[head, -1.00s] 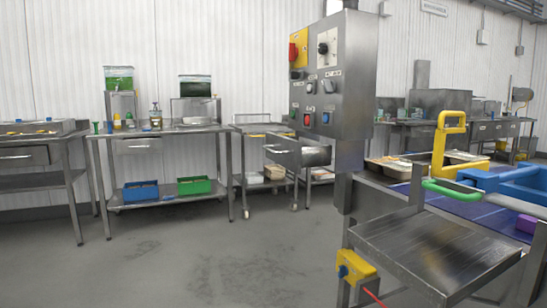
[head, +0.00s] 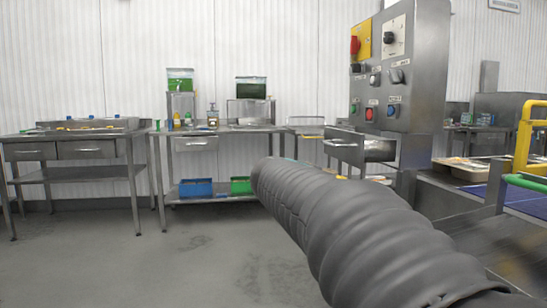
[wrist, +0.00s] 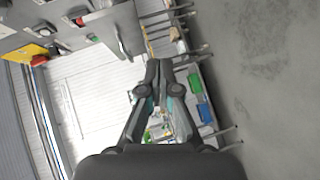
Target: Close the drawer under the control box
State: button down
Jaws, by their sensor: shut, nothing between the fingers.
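The control box (head: 400,70) is a grey metal cabinet with buttons, knobs and a yellow panel, on the right in the head view. Under it, the metal drawer (head: 345,148) stands open, pulled out toward the left with its handle showing. In the wrist view the control box (wrist: 75,22) is at the upper left, turned sideways, and the drawer (wrist: 116,28) shows beside it. My gripper (wrist: 158,68) is shut and empty, with the drawer up and left of its fingertips in that view.
Steel tables (head: 75,140) with drawers stand along the back wall. Blue (head: 196,188) and green bins (head: 241,186) sit on a low shelf. A yellow frame (head: 525,140) and blue conveyor are at the right. The floor (head: 110,260) at the left is open.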

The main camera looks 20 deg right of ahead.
jog(key=w+d+r+n+t+h, duration=0.1)
jog(key=w+d+r+n+h, duration=0.1)
jog(key=w+d+r, duration=0.25)
jog(key=p, duration=0.2)
send_near(352, 149)
jog(key=x, duration=0.5)
jog(key=shift+w+a, duration=0.15)
jog(key=shift+w, duration=0.3)
jog(key=shift+s+d, duration=0.15)
jog(key=shift+d, duration=0.5)
jog(key=shift+d+f, duration=0.1)
